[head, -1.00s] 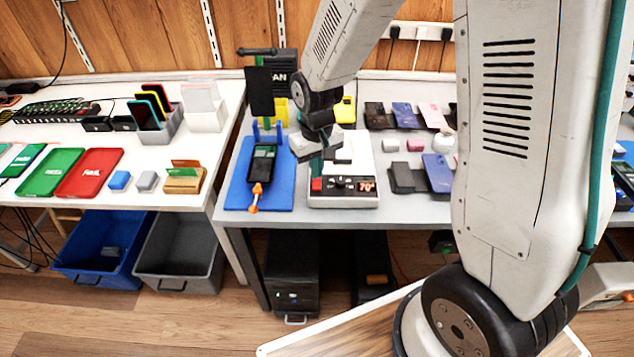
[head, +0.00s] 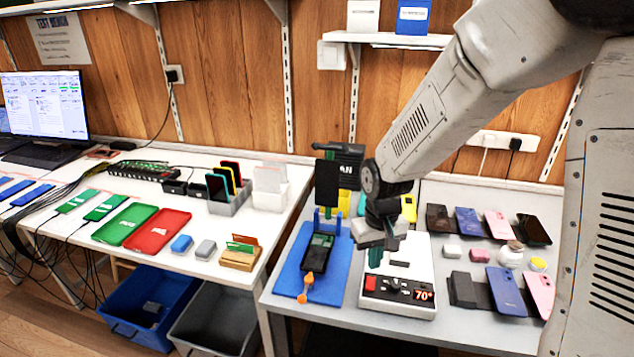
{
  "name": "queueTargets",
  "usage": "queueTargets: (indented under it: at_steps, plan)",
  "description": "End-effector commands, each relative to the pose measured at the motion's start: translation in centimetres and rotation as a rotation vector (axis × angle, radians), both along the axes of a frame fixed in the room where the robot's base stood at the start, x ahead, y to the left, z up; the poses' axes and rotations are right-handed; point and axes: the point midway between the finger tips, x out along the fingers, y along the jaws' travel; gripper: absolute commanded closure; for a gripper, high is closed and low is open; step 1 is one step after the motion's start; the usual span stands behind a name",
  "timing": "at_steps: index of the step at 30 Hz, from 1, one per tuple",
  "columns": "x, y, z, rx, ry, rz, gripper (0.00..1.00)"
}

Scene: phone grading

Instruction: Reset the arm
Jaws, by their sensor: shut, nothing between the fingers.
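My arm reaches in from the upper right in the head view. My gripper (head: 375,256) points down over the white heating plate with the red 70° display (head: 402,285). Its teal fingers are together with nothing between them. They hang in front of the plate's left side; whether they touch it cannot be told. To the left, a blue mat (head: 340,283) carries a dark phone (head: 317,252) in a holder and an orange-tipped tool (head: 306,287).
Phones, including a blue one (head: 506,290), and small boxes lie on the grey table's right. The left white table holds a green tray (head: 130,224), a red tray (head: 158,231) and a slotted rack. A blue bin (head: 148,306) and a grey bin (head: 215,325) stand below. A shelf (head: 390,40) hangs above.

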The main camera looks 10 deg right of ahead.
Motion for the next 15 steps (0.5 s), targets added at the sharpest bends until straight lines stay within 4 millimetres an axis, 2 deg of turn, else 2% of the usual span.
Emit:
queueTargets:
  at_steps: [3,5,15]
  plan:
    - [-2.0,-0.3,-0.3,-0.011,0.078,0.001,1.0]
    - [-3.8,-0.6,0.6,-0.017,0.12,0.0,1.0]
    - [-12.5,-3.0,9.8,-0.02,0.156,-0.04,1.0]
